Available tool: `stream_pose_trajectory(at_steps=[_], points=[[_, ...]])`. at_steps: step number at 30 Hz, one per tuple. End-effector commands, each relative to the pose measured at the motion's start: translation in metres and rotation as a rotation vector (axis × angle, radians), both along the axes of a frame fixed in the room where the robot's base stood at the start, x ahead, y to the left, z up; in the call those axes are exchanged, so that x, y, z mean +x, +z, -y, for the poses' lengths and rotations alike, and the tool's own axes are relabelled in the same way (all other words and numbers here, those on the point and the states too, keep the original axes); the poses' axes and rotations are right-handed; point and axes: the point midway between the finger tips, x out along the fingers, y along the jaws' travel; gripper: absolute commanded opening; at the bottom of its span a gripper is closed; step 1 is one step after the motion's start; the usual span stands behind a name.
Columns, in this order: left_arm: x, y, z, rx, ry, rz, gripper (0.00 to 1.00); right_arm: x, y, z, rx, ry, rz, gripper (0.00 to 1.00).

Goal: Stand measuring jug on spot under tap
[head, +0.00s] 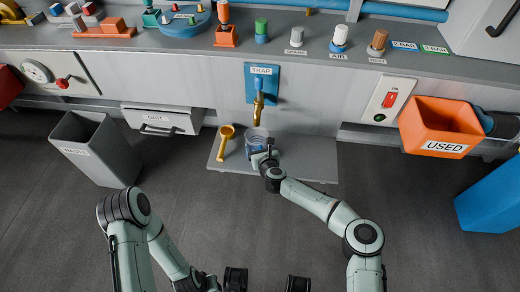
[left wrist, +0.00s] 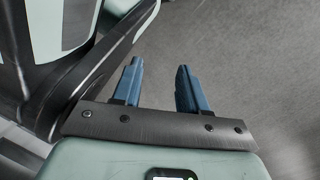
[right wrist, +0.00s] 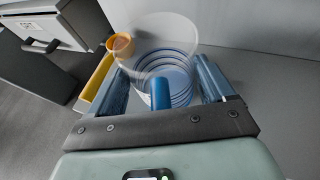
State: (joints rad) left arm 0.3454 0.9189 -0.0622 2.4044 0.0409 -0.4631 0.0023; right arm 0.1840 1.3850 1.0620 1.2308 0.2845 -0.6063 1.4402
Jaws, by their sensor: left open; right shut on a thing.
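The measuring jug (head: 255,138) is clear with blue rings and stands upright below the brass tap (head: 259,106). In the right wrist view the jug (right wrist: 163,50) sits between my fingers, its blue handle toward me. My right gripper (head: 262,156), also in the right wrist view (right wrist: 160,72), is shut on the jug. It is at or just above the grey shelf (head: 305,157); I cannot tell if its base touches. The spot is not clearly visible under it. My left gripper (left wrist: 158,82) is open and empty over grey floor.
A grey bin (head: 97,150) and white drawer (head: 163,120) are further left. An orange USED bin (head: 440,125) hangs at right. The shelf right of the jug is clear.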

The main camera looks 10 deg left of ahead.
Motion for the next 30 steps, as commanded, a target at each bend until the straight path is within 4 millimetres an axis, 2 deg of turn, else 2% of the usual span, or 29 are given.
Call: stream_pose_trajectory(at_steps=[1,4,16,17,18,26,30], points=[[-0.007,-0.007,-0.001,-0.003,0.003,-0.025,0.43,0.0,-0.013,0.0,0.001,-0.001,-0.003,0.34],[-0.019,-0.011,-0.003,-0.004,0.008,-0.061,0.43,0.004,-0.016,0.0,0.001,0.0,0.001,0.34],[-0.022,-0.012,-0.003,-0.005,0.006,-0.075,0.43,0.004,-0.018,0.0,0.001,0.0,0.0,0.34],[-0.023,-0.013,-0.003,-0.006,0.007,-0.077,0.43,0.004,-0.018,0.0,0.001,0.0,0.0,0.85],[-0.023,-0.012,-0.002,-0.006,0.007,-0.076,0.43,0.004,-0.018,0.0,0.001,0.0,0.0,0.98],[-0.022,-0.011,-0.003,-0.005,0.007,-0.072,0.43,0.004,-0.017,0.0,0.0,0.0,0.0,1.0],[-0.014,-0.007,-0.002,-0.002,0.004,-0.045,0.43,-0.001,-0.012,0.003,-0.001,-0.001,-0.001,1.0]])
